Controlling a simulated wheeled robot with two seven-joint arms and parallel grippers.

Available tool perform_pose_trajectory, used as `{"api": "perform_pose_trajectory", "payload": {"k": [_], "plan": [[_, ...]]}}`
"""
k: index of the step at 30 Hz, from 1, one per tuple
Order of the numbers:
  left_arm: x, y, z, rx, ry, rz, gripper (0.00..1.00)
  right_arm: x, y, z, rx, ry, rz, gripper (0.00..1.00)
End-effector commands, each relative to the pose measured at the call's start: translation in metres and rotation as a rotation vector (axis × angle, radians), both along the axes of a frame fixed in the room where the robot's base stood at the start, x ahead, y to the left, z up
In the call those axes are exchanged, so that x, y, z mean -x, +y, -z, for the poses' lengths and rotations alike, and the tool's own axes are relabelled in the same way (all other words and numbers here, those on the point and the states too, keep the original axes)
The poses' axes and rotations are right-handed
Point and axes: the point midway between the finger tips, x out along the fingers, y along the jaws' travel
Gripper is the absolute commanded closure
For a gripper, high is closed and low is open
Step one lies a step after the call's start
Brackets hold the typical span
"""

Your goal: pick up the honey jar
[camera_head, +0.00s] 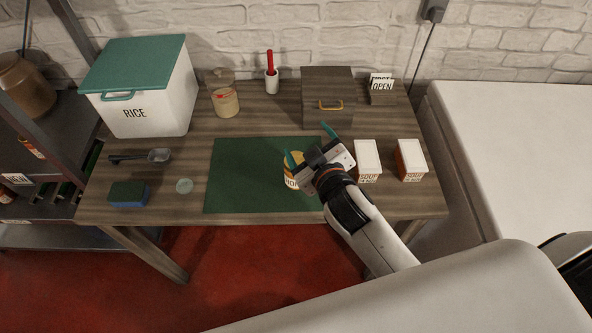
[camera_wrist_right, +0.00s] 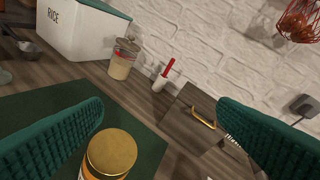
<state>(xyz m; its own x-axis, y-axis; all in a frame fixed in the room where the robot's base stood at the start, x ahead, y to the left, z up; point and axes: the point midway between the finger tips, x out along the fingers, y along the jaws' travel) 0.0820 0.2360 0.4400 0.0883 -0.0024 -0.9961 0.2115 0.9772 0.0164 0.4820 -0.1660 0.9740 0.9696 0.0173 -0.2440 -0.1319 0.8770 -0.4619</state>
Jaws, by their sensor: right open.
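The honey jar (camera_head: 291,182), with a gold lid and a pale label, stands upright on the green mat (camera_head: 240,187) at its right part. In the right wrist view its gold lid (camera_wrist_right: 111,152) shows at the bottom, close to the left finger. My right gripper (camera_head: 308,143) is open, its green fingers apart, just above and beside the jar. The arm hides part of the jar's right side in the head view. In the wrist view nothing is held between the fingers (camera_wrist_right: 165,135). My left gripper is not in view.
Two soup boxes (camera_head: 368,161) (camera_head: 411,160) stand right of the gripper. A wooden box (camera_head: 326,92) with a handle and another jar (camera_head: 224,99) stand behind. A white rice bin (camera_head: 152,97), scoop (camera_head: 140,157) and sponge (camera_head: 128,194) are at left. The mat's left part is clear.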

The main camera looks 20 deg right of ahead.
Motion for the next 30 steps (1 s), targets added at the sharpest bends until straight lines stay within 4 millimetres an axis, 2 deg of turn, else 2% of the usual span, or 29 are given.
{"api": "perform_pose_trajectory", "payload": {"k": [1,4,6,9,12,14,16,18,20,21,23,24,27,30], "plan": [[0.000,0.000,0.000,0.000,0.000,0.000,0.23,-0.015,0.013,-0.026,0.042,-0.120,-0.054,0.18],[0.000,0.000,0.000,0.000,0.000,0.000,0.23,-0.034,0.052,-0.084,0.148,-0.398,-0.208,0.18],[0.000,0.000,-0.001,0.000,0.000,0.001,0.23,-0.036,0.089,-0.122,0.249,-0.607,-0.358,0.18],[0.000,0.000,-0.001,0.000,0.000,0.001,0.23,-0.021,0.145,-0.156,0.418,-0.872,-0.611,0.18],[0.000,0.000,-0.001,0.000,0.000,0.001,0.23,0.004,0.194,-0.159,0.617,-1.074,-0.903,0.18],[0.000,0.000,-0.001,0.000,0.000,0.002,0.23,0.018,0.215,-0.146,0.753,-1.156,-1.092,0.18],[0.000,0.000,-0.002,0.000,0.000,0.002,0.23,0.029,0.227,-0.120,0.924,-1.203,-1.325,0.18],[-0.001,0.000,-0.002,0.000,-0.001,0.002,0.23,0.033,0.225,-0.087,1.108,-1.190,-1.564,0.18],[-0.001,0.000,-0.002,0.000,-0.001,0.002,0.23,0.029,0.210,-0.057,1.273,-1.124,-1.767,0.18],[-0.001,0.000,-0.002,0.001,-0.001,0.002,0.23,0.023,0.195,-0.039,1.379,-1.052,-1.892,0.18],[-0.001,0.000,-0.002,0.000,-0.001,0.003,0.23,0.012,0.165,-0.019,1.527,-0.909,-2.062,0.18],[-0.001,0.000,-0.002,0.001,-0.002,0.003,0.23,0.003,0.144,-0.009,1.614,-0.797,-2.157,0.18],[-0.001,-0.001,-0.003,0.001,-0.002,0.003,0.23,-0.018,0.090,0.000,1.779,-0.498,-2.328,0.18],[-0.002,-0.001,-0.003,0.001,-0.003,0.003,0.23,-0.032,0.049,-0.002,1.872,-0.243,-2.419,0.18]]}}
